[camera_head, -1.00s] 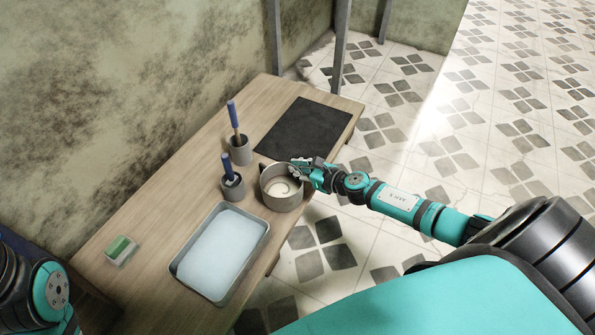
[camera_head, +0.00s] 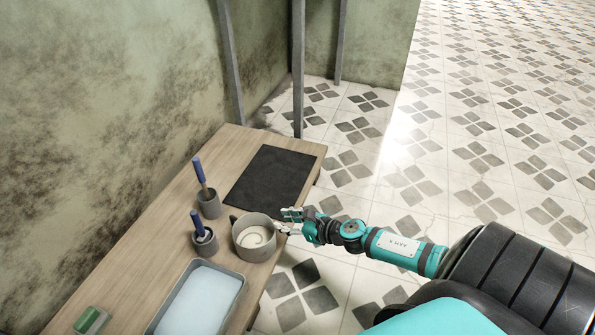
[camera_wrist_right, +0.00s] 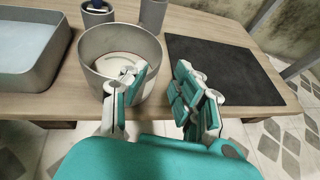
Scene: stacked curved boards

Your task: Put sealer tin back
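The sealer tin appears to be the round grey pot (camera_head: 254,250) with a cream swirl of liquid inside. It stands upright on the wooden table near its front edge, and an ear-like handle shows at its upper left. In the right wrist view the tin (camera_wrist_right: 90,68) is ahead and to the left. My right gripper (camera_head: 284,221) is just right of the tin, with its fingers apart and nothing between them. In the wrist view my right gripper (camera_wrist_right: 162,74) has its left finger overlapping the tin's rim in the picture; I cannot tell whether they touch. My left gripper is out of view.
A black mat (camera_head: 268,178) lies clear behind the tin. Two grey cups (camera_head: 208,208) (camera_head: 205,244) with blue-handled tools stand left of it. A tray of pale liquid (camera_head: 201,303) and a green-topped block (camera_head: 88,320) are nearer. Metal posts (camera_head: 298,70) stand beyond the table.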

